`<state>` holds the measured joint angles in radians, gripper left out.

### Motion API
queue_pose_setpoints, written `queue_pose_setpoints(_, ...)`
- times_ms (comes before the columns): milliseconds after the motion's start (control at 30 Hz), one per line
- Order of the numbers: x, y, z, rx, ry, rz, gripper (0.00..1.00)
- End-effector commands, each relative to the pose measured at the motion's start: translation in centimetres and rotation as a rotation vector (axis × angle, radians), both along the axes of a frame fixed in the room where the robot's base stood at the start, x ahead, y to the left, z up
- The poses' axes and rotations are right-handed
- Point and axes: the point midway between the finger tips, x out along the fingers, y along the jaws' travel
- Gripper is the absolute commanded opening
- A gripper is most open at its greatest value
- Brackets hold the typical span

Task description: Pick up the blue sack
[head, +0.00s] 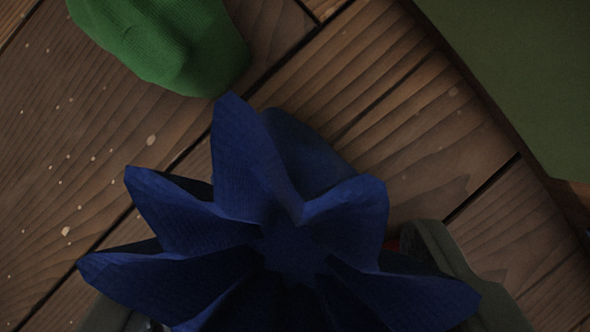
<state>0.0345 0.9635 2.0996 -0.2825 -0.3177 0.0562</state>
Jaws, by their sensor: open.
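The blue sack (255,235) fills the lower middle of the head view, seen from above, with its gathered top spread in several pointed folds. My gripper (275,290) is at the bottom of the view, with one grey finger showing to the right of the sack and part of the other at the lower left. The fingers are apart, on either side of the sack. The sack's folds hide the fingertips and its lower body, so I cannot tell whether the fingers touch it.
A green sack (170,45) lies at the top left, close to the blue sack's upper folds. The wooden plank surface (420,130) is bare between them and the right side. A flat green surface (520,70) fills the top right corner, beyond a wooden edge.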

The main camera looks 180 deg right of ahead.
Motion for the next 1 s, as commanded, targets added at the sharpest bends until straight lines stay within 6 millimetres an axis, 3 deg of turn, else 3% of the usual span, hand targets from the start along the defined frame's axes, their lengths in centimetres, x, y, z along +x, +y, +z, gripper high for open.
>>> queue_pose_setpoints(300, 1.2, 0.6, -3.6, 0.000, 0.001, -0.001, 0.62)
queue_pose_setpoints(600, 1.3, 0.6, -3.9, 0.000, 0.001, -0.001, 0.60)
queue_pose_setpoints(900, 1.3, 0.6, -3.9, 0.000, 0.001, -0.001, 0.01)
queue_pose_setpoints(1000, 1.3, 0.6, -3.9, 0.000, 0.001, -0.001, 0.00)
